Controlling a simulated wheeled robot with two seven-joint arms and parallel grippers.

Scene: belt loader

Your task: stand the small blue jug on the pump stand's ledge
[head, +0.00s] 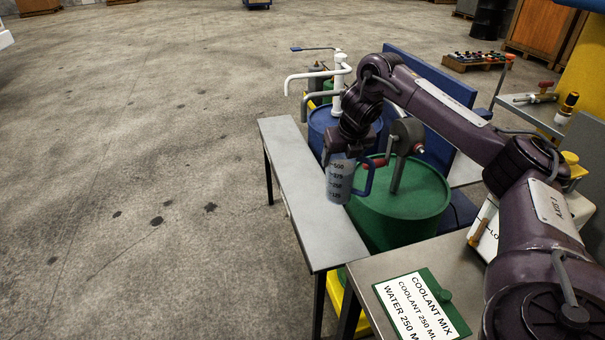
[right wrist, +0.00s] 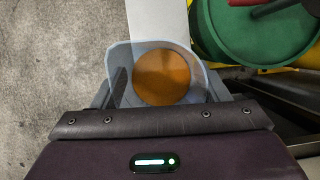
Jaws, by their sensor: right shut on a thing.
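The small jug (head: 339,182) is clear and bluish, with dark volume marks and a blue handle on its right. My right gripper (head: 343,154) is shut on its upper part and holds it upright. In the right wrist view the jug (right wrist: 118,72) shows from above, with orange-brown liquid inside. The pump stand's long grey ledge (head: 310,225) lies under and behind the jug in the head view. I cannot tell whether the jug's base touches it. My left gripper is not in view.
A green drum (head: 410,205) with a hand-crank pump stands just right of the jug. A blue drum (head: 318,120) with a white spout stands behind. A bench with a coolant mix card (head: 420,305) is in front. The ledge's near part is bare.

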